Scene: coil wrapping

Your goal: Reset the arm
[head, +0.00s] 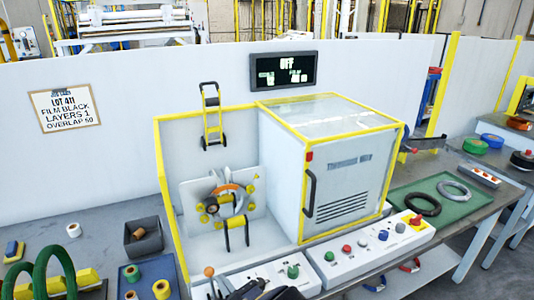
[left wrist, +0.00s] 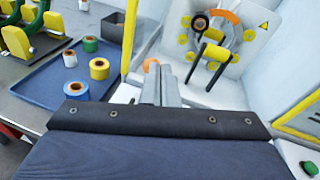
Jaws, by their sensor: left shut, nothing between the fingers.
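My left gripper (head: 250,289) shows as a dark shape at the bottom edge of the head view, in front of the wrapping machine (head: 352,190). In the left wrist view its grey fingers (left wrist: 160,84) are together with nothing between them. They point toward the machine's open bay, and an orange knob (left wrist: 151,64) shows just past them; I cannot tell whether they touch it. The ring with yellow rollers (head: 227,200) is in the bay, apart from the gripper. The ring also shows in the left wrist view (left wrist: 222,38). My right gripper is not in view.
A control panel (head: 370,246) with coloured buttons runs along the machine's front. A blue tray (head: 130,274) with tape rolls and green coils (head: 52,272) lie left. A green mat (head: 452,207) with black and grey coils is right. The display (head: 284,70) reads OFF.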

